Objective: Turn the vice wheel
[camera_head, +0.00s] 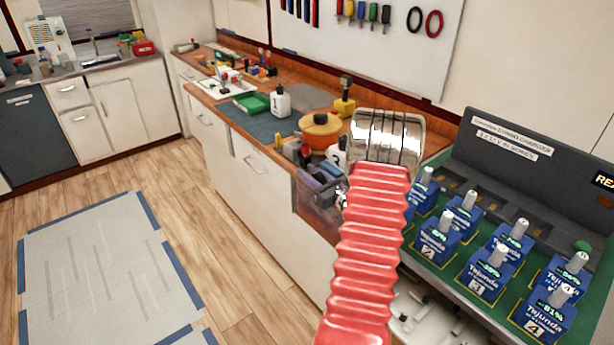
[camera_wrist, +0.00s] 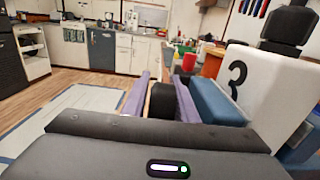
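My gripper (camera_head: 318,182) is low over the front edge of the wooden bench, beyond my red ribbed arm. In the wrist view its two purple fingers (camera_wrist: 160,98) stand apart. A dark rounded thing (camera_wrist: 162,101) shows between them; I cannot tell whether they touch it or whether it is the vice wheel. No vice wheel can be made out for certain in the head view, where my arm hides part of the bench.
A white container marked 3 (camera_wrist: 255,92) stands close to the right finger; it also shows in the head view (camera_head: 338,156). An orange pot (camera_head: 320,131) and a white bottle (camera_head: 280,102) are behind.

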